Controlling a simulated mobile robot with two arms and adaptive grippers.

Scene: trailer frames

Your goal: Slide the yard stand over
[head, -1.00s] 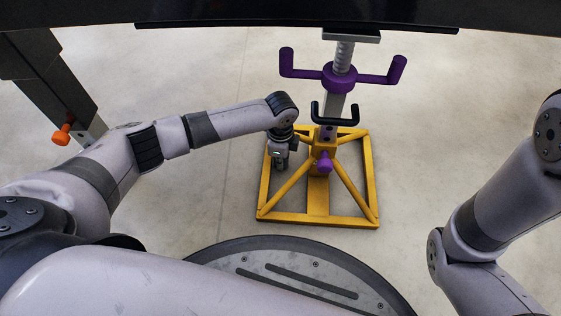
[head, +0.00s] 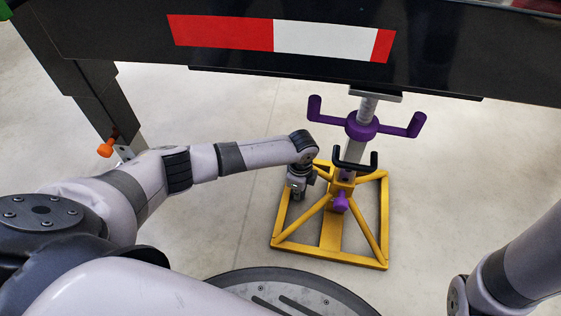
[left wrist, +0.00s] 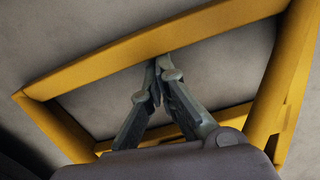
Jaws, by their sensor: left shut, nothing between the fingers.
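The yard stand has a yellow square base frame (head: 330,256) on the floor, with slanted braces up to a grey column. A purple two-armed handle (head: 361,127) and a black U-shaped handle (head: 356,165) are on the column. The stand is upright below the trailer's edge; I cannot tell whether its top plate touches the trailer. My left gripper (head: 297,194) points down inside the left part of the base frame. In the left wrist view, its fingertips (left wrist: 158,65) are together and empty, close to a yellow frame bar (left wrist: 110,62); contact is unclear. My right gripper is out of view.
The dark trailer body (head: 120,35) with a red and white strip (head: 320,40) spans the top. A dark trailer leg (head: 97,100) with an orange knob (head: 106,149) stands at left. The pale floor (head: 440,170) right of the stand is clear.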

